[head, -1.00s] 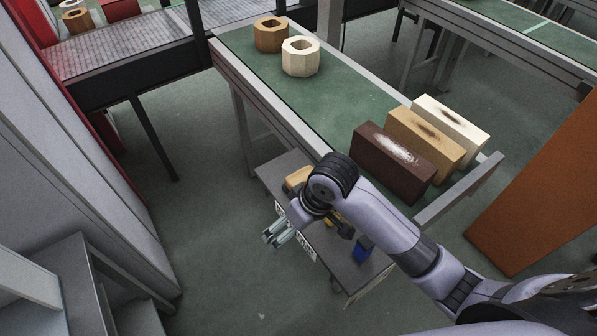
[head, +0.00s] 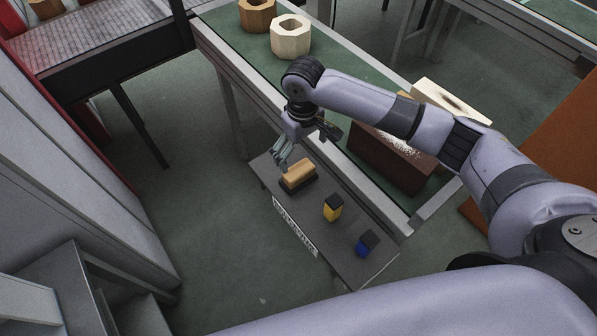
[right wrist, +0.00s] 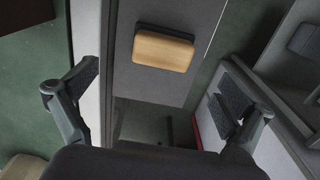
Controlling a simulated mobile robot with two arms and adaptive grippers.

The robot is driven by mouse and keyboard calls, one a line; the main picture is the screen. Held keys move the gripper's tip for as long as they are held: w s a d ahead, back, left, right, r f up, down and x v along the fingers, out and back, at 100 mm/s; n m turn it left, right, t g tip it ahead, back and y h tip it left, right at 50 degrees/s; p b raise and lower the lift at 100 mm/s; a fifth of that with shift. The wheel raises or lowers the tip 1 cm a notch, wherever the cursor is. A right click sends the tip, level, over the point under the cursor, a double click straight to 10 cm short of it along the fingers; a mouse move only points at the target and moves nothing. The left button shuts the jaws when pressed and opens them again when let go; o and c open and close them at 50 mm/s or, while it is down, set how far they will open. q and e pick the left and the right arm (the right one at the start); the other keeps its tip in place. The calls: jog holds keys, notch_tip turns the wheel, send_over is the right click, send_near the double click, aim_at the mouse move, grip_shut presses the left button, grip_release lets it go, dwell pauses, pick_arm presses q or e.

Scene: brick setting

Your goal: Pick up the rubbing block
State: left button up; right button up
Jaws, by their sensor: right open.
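The rubbing block (head: 297,176), a tan wooden-looking block on a dark base, lies on a small grey side table (head: 345,268) in the head view. In the right wrist view the block (right wrist: 163,50) shows beyond the fingers, near the top middle. My right gripper (head: 280,162) is open and empty, just above and to the left of the block, apart from it. In the right wrist view its two fingers (right wrist: 158,100) are spread wide with nothing between them. My left gripper is not in view.
A yellow-and-black item (head: 333,208) and a blue-and-black item (head: 367,243) stand on the same side table. The green conveyor (head: 232,35) behind carries hollow blocks (head: 290,37) and large bricks (head: 385,165), partly hidden by my right arm. Open floor lies left of the table.

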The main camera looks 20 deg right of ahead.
aim_at(299, 169)
notch_tip(299, 169, down, 4)
jog(key=shift+f, duration=0.1)
jog(key=f, duration=0.1)
jog(key=f+p, duration=0.2)
jog(key=f, duration=0.1)
jog(key=shift+w+a+f, duration=0.1)
jog(key=shift+w+a, duration=0.1)
jog(key=shift+a, duration=0.2)
jog(key=shift+f, duration=0.55)
jog(key=shift+c, duration=0.5)
jog(key=c, duration=1.4)
